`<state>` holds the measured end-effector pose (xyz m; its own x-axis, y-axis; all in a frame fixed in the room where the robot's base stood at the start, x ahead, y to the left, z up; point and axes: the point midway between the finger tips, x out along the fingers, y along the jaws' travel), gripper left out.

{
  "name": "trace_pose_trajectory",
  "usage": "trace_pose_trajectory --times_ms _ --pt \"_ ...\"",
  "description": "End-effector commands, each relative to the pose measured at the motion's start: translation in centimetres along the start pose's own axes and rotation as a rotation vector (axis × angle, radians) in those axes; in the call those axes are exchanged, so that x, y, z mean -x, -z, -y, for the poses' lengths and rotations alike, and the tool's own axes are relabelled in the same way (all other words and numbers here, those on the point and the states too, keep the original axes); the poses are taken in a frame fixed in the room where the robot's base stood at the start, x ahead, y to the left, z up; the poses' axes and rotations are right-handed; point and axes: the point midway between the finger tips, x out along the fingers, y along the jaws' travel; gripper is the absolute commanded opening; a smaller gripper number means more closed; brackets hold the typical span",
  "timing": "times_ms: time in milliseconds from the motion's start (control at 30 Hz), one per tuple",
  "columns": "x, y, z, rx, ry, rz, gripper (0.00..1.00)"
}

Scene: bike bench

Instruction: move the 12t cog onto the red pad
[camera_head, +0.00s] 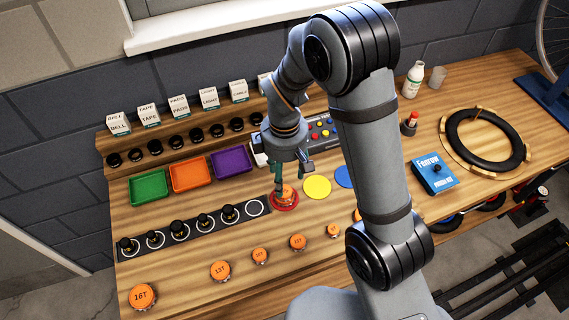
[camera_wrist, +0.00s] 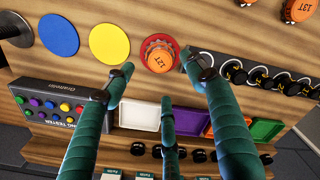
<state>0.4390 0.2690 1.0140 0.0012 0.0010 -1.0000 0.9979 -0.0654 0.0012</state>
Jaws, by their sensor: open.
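The 12t cog (camera_wrist: 160,58) is orange, and its "12T" label reads in the wrist view. It rests on the red pad (camera_wrist: 146,45), which shows as a red rim around it. In the head view the cog (camera_head: 287,194) and the red pad (camera_head: 285,208) are partly hidden by my fingers. My gripper (camera_head: 291,186) is just above the cog. In the wrist view my gripper (camera_wrist: 160,68) has its teal fingers spread wide, with nothing between them; the cog shows beyond their tips.
Yellow (camera_head: 317,187) and blue (camera_head: 344,176) pads lie to the right. Other orange cogs, including 16T (camera_head: 143,296) and 13T (camera_head: 220,270), lie along the front. A dark strip with knobs (camera_head: 182,231) is left. Green (camera_head: 149,188), orange and purple trays and a tester (camera_head: 322,128) stand behind.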

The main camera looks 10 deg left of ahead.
Motion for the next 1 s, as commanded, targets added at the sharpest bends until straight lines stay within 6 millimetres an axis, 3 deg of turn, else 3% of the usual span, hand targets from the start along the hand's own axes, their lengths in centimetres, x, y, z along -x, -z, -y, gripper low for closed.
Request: trace_pose_trajectory --times_ms 200,367,1000 --pt "4.1 0.1 -0.1 -0.001 -0.003 -0.004 0.56" --pt "5.6 0.0 0.0 0.000 0.000 -0.001 0.56" --pt "5.5 -0.1 0.1 0.000 0.003 0.002 0.56"
